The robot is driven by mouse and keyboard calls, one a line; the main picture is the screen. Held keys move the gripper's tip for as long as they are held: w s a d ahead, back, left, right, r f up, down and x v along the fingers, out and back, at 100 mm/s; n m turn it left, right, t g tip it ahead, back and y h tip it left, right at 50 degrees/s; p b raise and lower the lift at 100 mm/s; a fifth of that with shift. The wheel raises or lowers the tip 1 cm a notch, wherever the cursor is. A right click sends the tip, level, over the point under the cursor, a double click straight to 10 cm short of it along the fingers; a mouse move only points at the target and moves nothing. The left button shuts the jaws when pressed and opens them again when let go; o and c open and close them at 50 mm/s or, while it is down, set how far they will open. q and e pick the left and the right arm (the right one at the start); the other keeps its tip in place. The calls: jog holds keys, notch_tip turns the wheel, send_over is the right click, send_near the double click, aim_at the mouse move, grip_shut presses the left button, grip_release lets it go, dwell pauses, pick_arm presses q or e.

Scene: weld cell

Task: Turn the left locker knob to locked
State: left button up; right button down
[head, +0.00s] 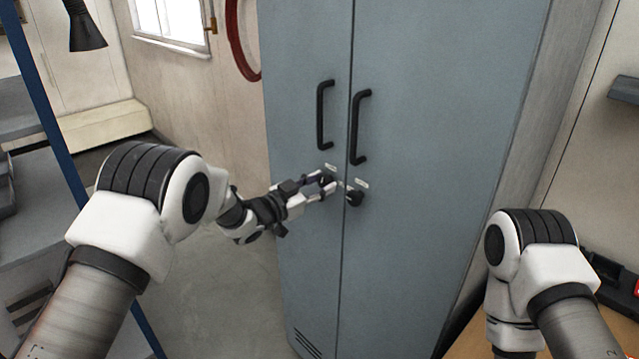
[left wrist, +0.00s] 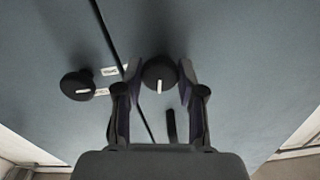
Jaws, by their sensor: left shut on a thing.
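The left locker knob (head: 327,178) is a small black round knob on the left door of the blue-grey locker (head: 430,90). My left gripper (head: 318,187) is shut on it, with one finger on each side. In the left wrist view the left knob (left wrist: 159,70) sits between the fingertips, and its white mark points straight down the picture, toward the gripper's palm. The fingers hide parts of the knob's sides. My right gripper is out of the picture; only part of that arm shows at the right.
The right locker knob (head: 354,198) is close beside; its white mark lies sideways in the left wrist view (left wrist: 77,85). Two black bar handles, left (head: 322,115) and right (head: 358,127), stand out above the knobs. A blue-post shelf (head: 60,150) is at the left.

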pick_arm(q)
jog(key=shift+n, duration=1.2)
jog(key=o, duration=1.1)
jog(key=shift+o, duration=0.2)
jog(key=v, duration=1.2)
